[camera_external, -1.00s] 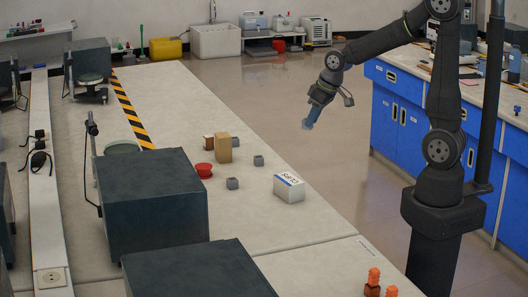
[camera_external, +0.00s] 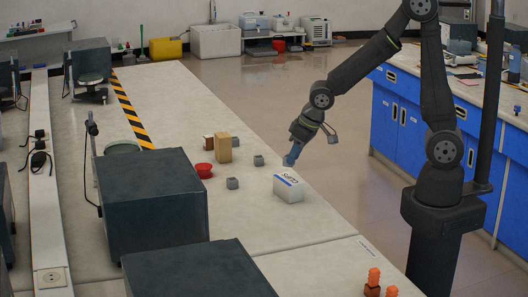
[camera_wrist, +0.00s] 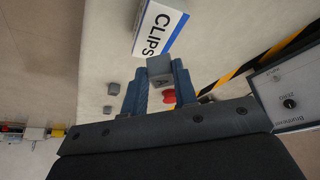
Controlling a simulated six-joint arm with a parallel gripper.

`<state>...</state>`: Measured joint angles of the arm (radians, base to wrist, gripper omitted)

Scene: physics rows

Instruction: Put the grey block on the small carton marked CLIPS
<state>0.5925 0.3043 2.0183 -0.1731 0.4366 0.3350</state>
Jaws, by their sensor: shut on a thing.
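My gripper (camera_external: 291,158) is above the far end of the white carton marked CLIPS (camera_external: 288,188), with its fingers pointing down. The block is held above the table; the exact gap to the carton cannot be told. Two other grey blocks stand on the table, one nearer the edge (camera_external: 258,160) and one nearer the large dark box (camera_external: 232,184).
Large dark boxes (camera_external: 150,210) fill the near left.

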